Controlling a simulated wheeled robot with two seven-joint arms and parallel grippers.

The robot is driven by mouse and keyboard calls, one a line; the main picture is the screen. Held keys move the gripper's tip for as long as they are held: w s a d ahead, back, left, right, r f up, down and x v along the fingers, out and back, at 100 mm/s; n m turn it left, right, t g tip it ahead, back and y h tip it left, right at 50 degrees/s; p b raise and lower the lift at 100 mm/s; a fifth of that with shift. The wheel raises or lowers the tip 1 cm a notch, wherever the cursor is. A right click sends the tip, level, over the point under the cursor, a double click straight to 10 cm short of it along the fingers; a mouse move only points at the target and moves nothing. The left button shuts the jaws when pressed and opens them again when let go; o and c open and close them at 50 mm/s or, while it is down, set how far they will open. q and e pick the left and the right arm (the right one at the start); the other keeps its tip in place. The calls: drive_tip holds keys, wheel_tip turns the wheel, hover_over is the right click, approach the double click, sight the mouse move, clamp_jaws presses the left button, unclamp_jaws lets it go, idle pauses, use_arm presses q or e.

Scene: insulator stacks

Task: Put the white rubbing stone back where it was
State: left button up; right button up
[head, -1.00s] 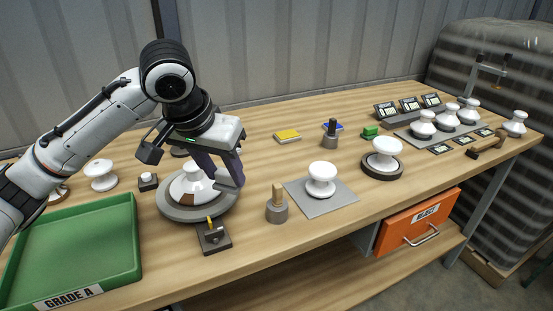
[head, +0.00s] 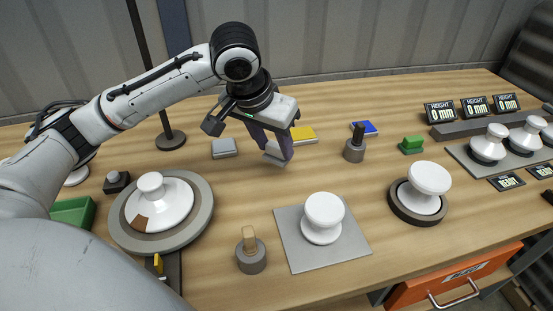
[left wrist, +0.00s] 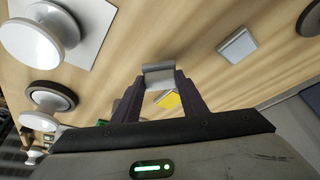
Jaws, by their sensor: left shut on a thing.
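My left gripper (head: 278,155) is shut on a small pale grey-white block (left wrist: 158,76), which appears to be the white rubbing stone. It holds the block above the bench, in front of the yellow block (head: 302,135). In the head view the fingers hide part of the held block. A second pale grey block (head: 224,148) lies flat on the bench to the left of the gripper, and it also shows in the left wrist view (left wrist: 238,46). My right gripper is not in view.
A white insulator (head: 160,200) with a brown patch sits on a round grey turntable (head: 120,232). Another insulator (head: 323,217) stands on a grey mat (head: 345,258). A blue block (head: 366,128) and green block (head: 411,145) lie farther right. Bare wood surrounds the pale block.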

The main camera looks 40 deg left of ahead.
sight(274, 158)
use_arm(q)
wheel_tip(274, 158, down, 4)
drive_tip(key=shift+w+f, duration=0.1)
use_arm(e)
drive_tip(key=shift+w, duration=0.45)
use_arm(q)
drive_tip(key=o, duration=1)
drive_tip(key=shift+f, duration=0.1)
drive_tip(key=shift+r, duration=0.4)
drive_tip(key=p+v, duration=0.1)
drive_tip(key=v, duration=1)
drive_tip(key=shift+s+r, duration=0.2)
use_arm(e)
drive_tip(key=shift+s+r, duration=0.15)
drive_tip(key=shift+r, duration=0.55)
